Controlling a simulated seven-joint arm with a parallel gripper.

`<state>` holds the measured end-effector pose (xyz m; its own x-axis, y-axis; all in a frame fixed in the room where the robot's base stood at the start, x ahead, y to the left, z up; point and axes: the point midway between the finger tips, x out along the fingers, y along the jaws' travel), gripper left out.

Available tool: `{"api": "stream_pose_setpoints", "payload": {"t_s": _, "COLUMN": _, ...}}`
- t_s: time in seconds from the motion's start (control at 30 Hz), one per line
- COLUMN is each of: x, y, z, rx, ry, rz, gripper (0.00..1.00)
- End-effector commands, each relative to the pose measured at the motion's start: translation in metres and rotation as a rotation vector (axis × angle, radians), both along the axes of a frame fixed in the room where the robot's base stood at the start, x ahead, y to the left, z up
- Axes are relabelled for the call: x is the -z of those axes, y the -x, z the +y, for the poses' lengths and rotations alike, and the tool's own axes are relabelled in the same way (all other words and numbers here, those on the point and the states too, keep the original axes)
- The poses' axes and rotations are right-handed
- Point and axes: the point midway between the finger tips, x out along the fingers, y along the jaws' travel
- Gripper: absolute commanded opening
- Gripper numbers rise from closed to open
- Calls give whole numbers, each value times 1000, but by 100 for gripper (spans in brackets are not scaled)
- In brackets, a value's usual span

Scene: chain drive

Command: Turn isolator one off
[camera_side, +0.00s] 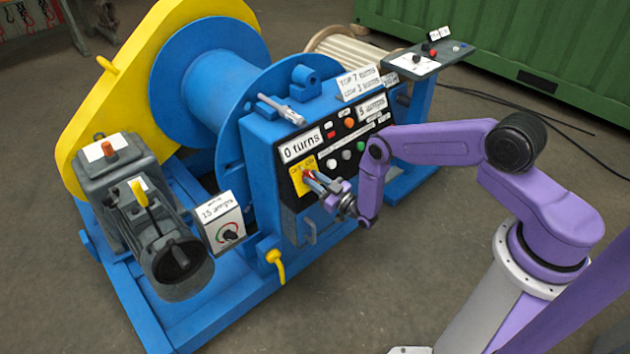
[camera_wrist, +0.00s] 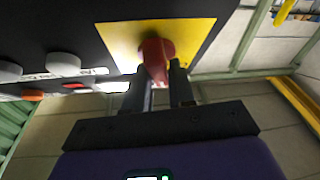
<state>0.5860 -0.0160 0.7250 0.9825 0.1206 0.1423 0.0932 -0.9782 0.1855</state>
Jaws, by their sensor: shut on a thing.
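The isolator is a red rotary handle on a yellow plate (camera_side: 297,182) at the lower left of the black control panel. In the wrist view the red handle (camera_wrist: 155,56) stands out from the yellow plate (camera_wrist: 190,38). My gripper (camera_side: 312,179) reaches it from the right in the side view. In the wrist view my gripper (camera_wrist: 165,82) has its two dark fingers at either side of the handle, shut on it. The fingertips cover part of the handle. The small lettering on the plate is too small to read surely.
The panel holds round knobs (camera_wrist: 64,64) and a "0 turns" label (camera_side: 299,148) above the plate. A dial box (camera_side: 224,222) and a yellow lever (camera_side: 276,262) are to the left and below. A blue drum (camera_side: 208,75) stands behind. The floor in front is clear.

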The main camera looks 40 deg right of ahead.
Motion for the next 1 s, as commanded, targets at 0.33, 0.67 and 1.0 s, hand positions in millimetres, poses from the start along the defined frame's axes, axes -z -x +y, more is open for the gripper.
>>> {"api": "stream_pose_setpoints", "payload": {"t_s": 0.33, "x": 1, "y": 1, "z": -2, "rx": -139, "ry": 279, "rz": 6, "gripper": 0}}
{"api": "stream_pose_setpoints", "payload": {"t_s": 0.67, "x": 1, "y": 1, "z": -3, "rx": -228, "ry": 459, "rz": 7, "gripper": 0}}
{"api": "stream_pose_setpoints", "payload": {"t_s": 1.0, "x": 1, "y": 1, "z": -3, "rx": -261, "ry": 527, "rz": 7, "gripper": 0}}
